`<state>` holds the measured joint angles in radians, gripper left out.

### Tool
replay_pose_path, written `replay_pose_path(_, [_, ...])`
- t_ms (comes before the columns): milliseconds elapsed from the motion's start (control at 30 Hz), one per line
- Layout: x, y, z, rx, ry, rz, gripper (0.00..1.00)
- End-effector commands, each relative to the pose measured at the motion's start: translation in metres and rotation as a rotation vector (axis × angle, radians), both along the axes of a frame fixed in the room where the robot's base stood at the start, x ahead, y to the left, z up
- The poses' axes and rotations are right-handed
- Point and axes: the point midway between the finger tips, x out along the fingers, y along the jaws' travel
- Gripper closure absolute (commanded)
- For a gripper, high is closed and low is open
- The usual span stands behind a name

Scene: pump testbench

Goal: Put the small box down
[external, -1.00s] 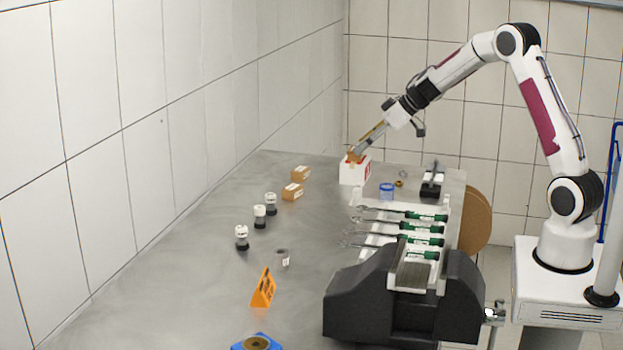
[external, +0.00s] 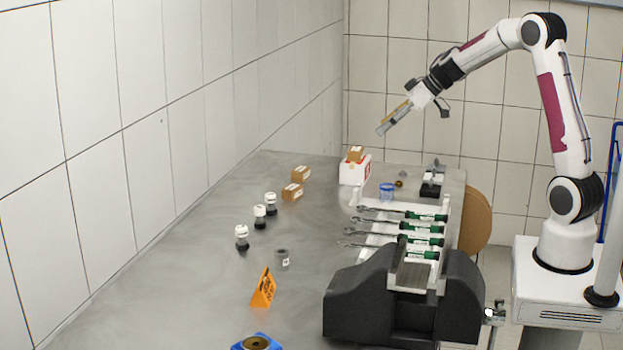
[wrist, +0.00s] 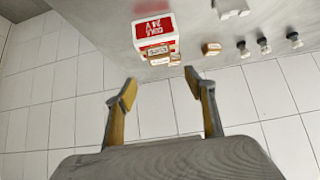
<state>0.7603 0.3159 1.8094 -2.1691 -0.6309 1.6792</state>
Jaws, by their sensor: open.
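A small brown box (external: 355,154) sits upright on top of a white box with red markings (external: 348,174) at the far end of the metal table. In the wrist view, the small box (wrist: 157,51) shows at the edge of the white box's red label (wrist: 152,28). My gripper (external: 382,131) is above and to the right of the small box, clear of it. In the wrist view, my gripper's fingers (wrist: 160,86) are spread apart with nothing between them.
Two other small brown boxes (external: 300,173) (external: 292,191) lie on the table left of the white box. Several black-and-white fittings (external: 260,216) stand nearer. A blue cup (external: 387,192) and a rack of green-handled tools (external: 425,228) are to the right.

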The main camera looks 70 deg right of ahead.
Motion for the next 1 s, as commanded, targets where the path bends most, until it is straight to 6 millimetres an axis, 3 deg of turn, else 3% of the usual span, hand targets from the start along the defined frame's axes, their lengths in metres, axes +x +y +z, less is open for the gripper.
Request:
replay_pose_path(700, [0.001,0.001,0.002,-0.004,-0.006,-0.001,0.46])
replay_pose_path(867, [0.009,0.007,0.018,-0.031,-0.046,-0.007,0.46])
replay_pose_path(1000, [0.019,0.017,0.044,-0.081,-0.114,-0.024,0.46])
